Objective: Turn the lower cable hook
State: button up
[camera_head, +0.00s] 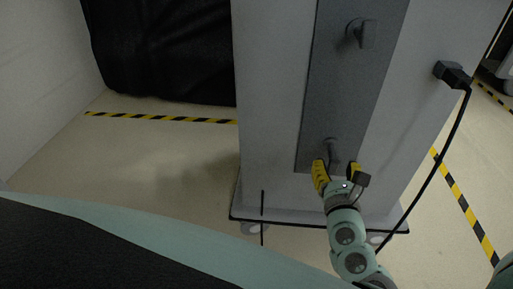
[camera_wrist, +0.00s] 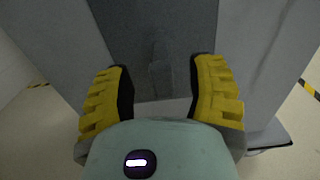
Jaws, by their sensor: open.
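The lower cable hook (camera_head: 332,149) is a dark grey peg on the dark vertical panel (camera_head: 335,95) of a light grey cart. My gripper (camera_head: 337,168) has yellow fingers and is open at the lower end of this hook, with the fingers to its left and right. In the wrist view the hook (camera_wrist: 160,75) appears dim between and beyond the open fingers of my gripper (camera_wrist: 160,82). I cannot tell whether a finger touches it. The upper cable hook (camera_head: 363,34) is near the top of the same panel.
A black plug (camera_head: 453,74) sits on the cart's right side, and its black cable (camera_head: 437,155) hangs down right of my arm. The cart stands on casters (camera_head: 255,228). Yellow-black tape (camera_head: 160,118) marks the floor. A black covered object (camera_head: 165,50) stands behind left.

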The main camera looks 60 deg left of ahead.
jog(key=shift+x, duration=1.25)
jog(key=shift+d, duration=0.1)
grip_shut()
